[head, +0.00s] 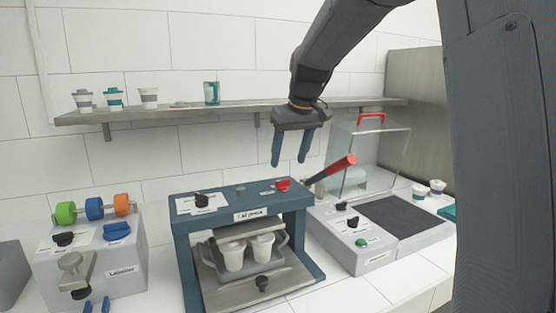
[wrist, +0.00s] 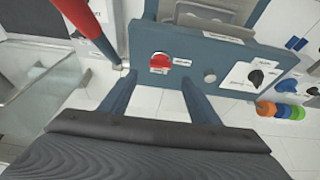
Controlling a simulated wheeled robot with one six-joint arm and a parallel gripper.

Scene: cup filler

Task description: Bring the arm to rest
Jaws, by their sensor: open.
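My gripper (head: 290,150) hangs fingers-down above the blue press machine (head: 190,240), with its two blue fingers apart and nothing between them. In the wrist view my gripper (wrist: 157,92) also shows spread fingers. Beyond them lies the machine's top with a red knob (wrist: 160,62), which shows in the head view (head: 283,185) below and apart from the fingers. My arm (head: 335,45) reaches in from the upper right.
Two white cups (head: 233,256) stand inside the machine. A red-handled lever (head: 337,167) rises close to my gripper's right. A shelf (head: 230,110) with cups runs behind. A clear-lidded sealer (head: 365,230) stands right, a labeller (head: 115,265) left.

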